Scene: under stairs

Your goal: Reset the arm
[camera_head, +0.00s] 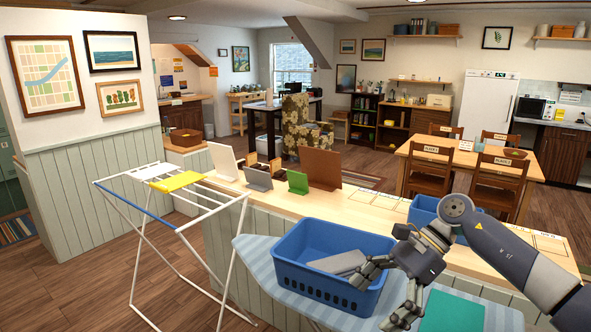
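My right arm comes in from the right edge, bends at a raised joint, and reaches down over the ironing board. My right gripper (377,302) hangs at the right side of a blue laundry basket (308,285). Its fingers are spread apart, and I see nothing held between them. One finger overlaps the basket's right rim in the picture; I cannot tell whether it touches. A grey folded item (338,262) lies in the basket, partly behind that finger. My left arm and gripper are not in view.
The basket stands on a striped ironing board (252,252), with a green folded item (453,312) to the right. A long wooden counter (345,212) runs behind, bearing another blue container (425,208). A white drying rack (150,222) stands left.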

